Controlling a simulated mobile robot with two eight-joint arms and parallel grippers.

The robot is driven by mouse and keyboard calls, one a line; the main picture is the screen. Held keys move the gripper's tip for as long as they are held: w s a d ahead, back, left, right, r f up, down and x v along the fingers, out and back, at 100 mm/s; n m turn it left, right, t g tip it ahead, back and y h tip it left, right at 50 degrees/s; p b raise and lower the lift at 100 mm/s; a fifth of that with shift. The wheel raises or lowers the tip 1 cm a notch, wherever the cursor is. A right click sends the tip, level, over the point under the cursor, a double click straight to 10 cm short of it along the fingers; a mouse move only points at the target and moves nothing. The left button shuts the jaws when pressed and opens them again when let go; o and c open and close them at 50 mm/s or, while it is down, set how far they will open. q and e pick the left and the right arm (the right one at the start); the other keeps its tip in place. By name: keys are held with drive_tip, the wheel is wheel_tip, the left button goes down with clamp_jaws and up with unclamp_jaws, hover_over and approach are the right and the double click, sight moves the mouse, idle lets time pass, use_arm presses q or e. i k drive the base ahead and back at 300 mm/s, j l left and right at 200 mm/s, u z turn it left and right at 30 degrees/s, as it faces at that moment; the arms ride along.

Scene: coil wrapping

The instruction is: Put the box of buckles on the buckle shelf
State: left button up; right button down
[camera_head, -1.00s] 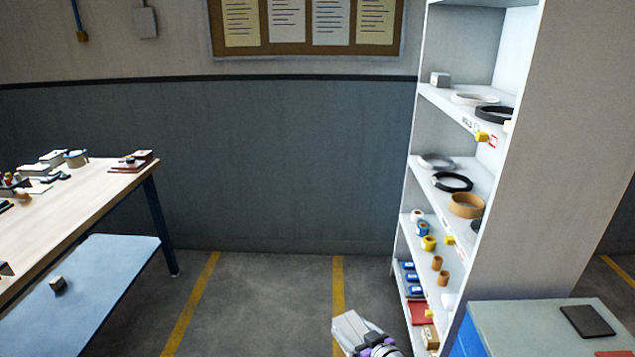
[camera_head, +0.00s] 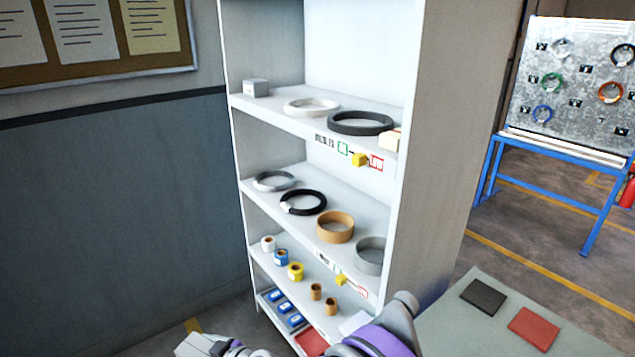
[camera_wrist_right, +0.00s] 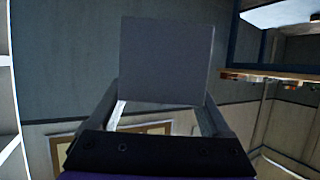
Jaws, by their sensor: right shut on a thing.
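My right gripper (camera_wrist_right: 164,98) is shut on a plain grey box (camera_wrist_right: 167,58), which sits between its two fingers in the wrist view. In the head view the right gripper (camera_head: 222,347) is at the bottom edge, partly cut off, in front of and below the shelf unit. A pale end of the held box (camera_head: 192,345) shows there. The white shelf unit (camera_head: 410,130) stands ahead. Its upper visible board (camera_head: 285,118) carries a small grey box, two rings and a tan box, with a label and yellow marker on its front edge. My left gripper is out of view.
Lower boards hold more rings (camera_head: 303,202), tape rolls (camera_head: 281,257) and blue packs (camera_head: 283,307). A grey-topped cabinet (camera_head: 450,330) with a black and a red pad stands at the right. A blue-framed pegboard stand (camera_head: 570,90) is behind it.

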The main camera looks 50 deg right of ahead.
sight(274, 101)
drive_tip(key=i+j+z, duration=0.1)
drive_tip(key=i+z, duration=0.3)
drive_tip(key=i+j+z, duration=0.3)
drive_tip(key=i+z, duration=0.15)
drive_tip(key=i+j+z, duration=0.6)
drive_tip(key=z, duration=0.2)
